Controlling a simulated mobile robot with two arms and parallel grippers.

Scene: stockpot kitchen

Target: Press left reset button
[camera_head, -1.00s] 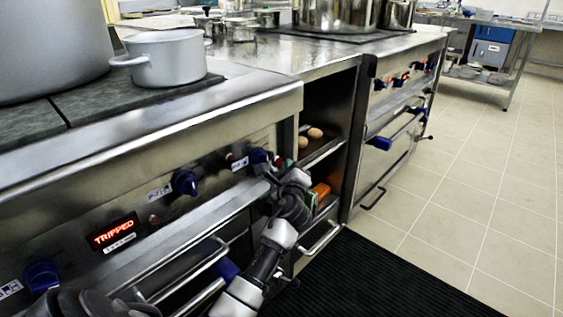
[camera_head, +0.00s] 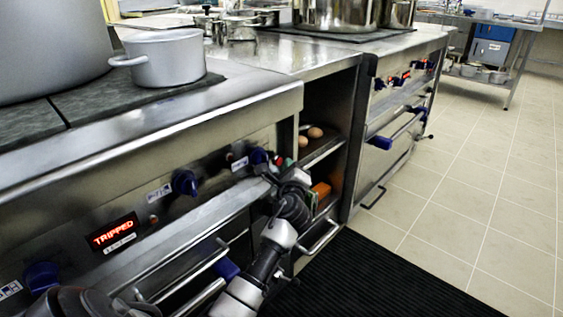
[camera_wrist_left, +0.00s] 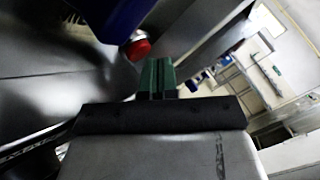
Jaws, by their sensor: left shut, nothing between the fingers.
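A red button (camera_head: 279,160) sits on the left stove's front panel, right of a blue knob (camera_head: 258,157). It shows in the left wrist view as a round red cap (camera_wrist_left: 138,46) beside a blue knob (camera_wrist_left: 112,16). My left gripper (camera_head: 288,163) is at the panel's right end, close to the button. Its green fingertips (camera_wrist_left: 157,74) are shut and empty, just below and right of the button in the wrist view. I cannot tell whether they touch it. The panel's display (camera_head: 113,233) reads "TRIPPED" in red. My right gripper is not in view.
A grey pot (camera_head: 165,58) stands on the left stove top. An open shelf with eggs (camera_head: 314,132) lies just right of the button. An oven handle (camera_head: 185,272) sticks out below the panel. A black mat (camera_head: 375,275) covers the floor; tiles to the right are clear.

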